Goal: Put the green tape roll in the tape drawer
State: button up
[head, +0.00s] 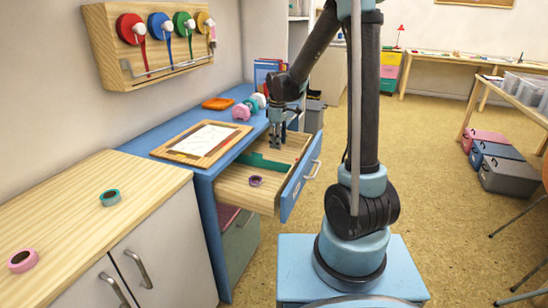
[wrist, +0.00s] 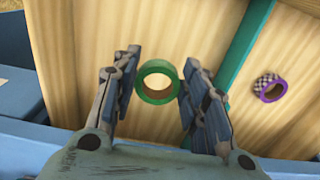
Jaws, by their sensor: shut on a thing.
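My gripper (head: 276,143) is over the far part of the pulled-out drawer (head: 297,185) of the blue desk. In the wrist view my gripper (wrist: 160,62) is shut on the green tape roll (wrist: 158,98), a ring with a brown inside, between its fingers. The drawer's pale wooden floor (wrist: 70,65) shows below the roll. A green divider (head: 264,163) splits the drawer; the roll is to the left of this divider (wrist: 238,45) in the wrist view. I cannot make out the held roll in the head view.
A purple checkered tape roll (head: 256,181) lies in the drawer's near compartment. A framed paper board (head: 202,143) and several small rolls sit on the blue desktop. A teal roll (head: 110,197) and a pink roll (head: 22,261) lie on the wooden counter (head: 70,215).

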aim_at(278, 159)
jog(key=shift+f, duration=2.95)
jog(key=o, duration=0.8)
